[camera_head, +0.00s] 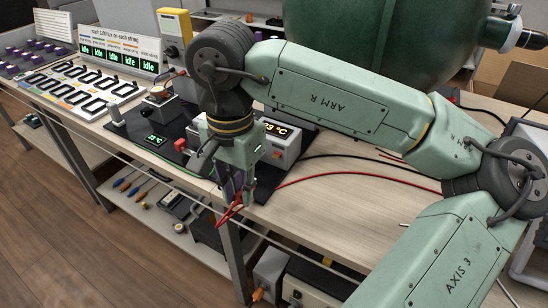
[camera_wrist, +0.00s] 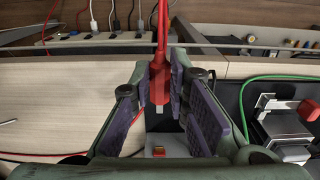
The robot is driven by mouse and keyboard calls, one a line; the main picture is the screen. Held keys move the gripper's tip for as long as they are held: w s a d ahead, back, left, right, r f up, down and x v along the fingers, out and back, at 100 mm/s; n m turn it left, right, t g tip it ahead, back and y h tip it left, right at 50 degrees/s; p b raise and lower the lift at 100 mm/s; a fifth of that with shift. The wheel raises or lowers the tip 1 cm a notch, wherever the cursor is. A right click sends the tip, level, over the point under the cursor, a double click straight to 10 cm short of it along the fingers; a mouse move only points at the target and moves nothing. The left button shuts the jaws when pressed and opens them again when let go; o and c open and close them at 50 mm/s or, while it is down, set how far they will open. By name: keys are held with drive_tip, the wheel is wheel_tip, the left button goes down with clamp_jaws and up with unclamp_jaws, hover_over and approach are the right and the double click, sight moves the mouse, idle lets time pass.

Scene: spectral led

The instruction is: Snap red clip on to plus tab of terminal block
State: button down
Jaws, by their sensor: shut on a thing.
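The red clip (camera_wrist: 159,88) is between the purple-padded fingers of my gripper (camera_wrist: 160,92), which is shut on it. A red lead runs up from the clip in the wrist view. In the head view my gripper (camera_head: 232,192) hangs at the bench's front edge, with the red clip (camera_head: 231,213) sticking out below its fingers. A small pale part with an orange-red spot (camera_wrist: 158,151) shows between the gripper's finger bases. I cannot tell if it is the terminal block. The plus tab cannot be made out in either view.
A metal fixture with a red handle (camera_wrist: 305,108) stands on the dark mat, right in the wrist view. A box with a temperature display (camera_head: 277,140) stands behind my gripper. Red and black leads (camera_head: 345,173) cross the bench (camera_head: 350,205). Its right part is mostly clear.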

drive_tip(key=shift+w+d+b, duration=0.15)
drive_tip(key=shift+w+d, duration=0.65)
drive_tip(key=shift+w, duration=0.35)
drive_tip(key=shift+w+d+b, duration=0.15)
drive_tip(key=shift+w+d, duration=0.65)
drive_tip(key=shift+w, duration=0.35)
drive_tip(key=c, duration=2)
unclamp_jaws()
drive_tip(key=shift+c, duration=0.2)
clamp_jaws()
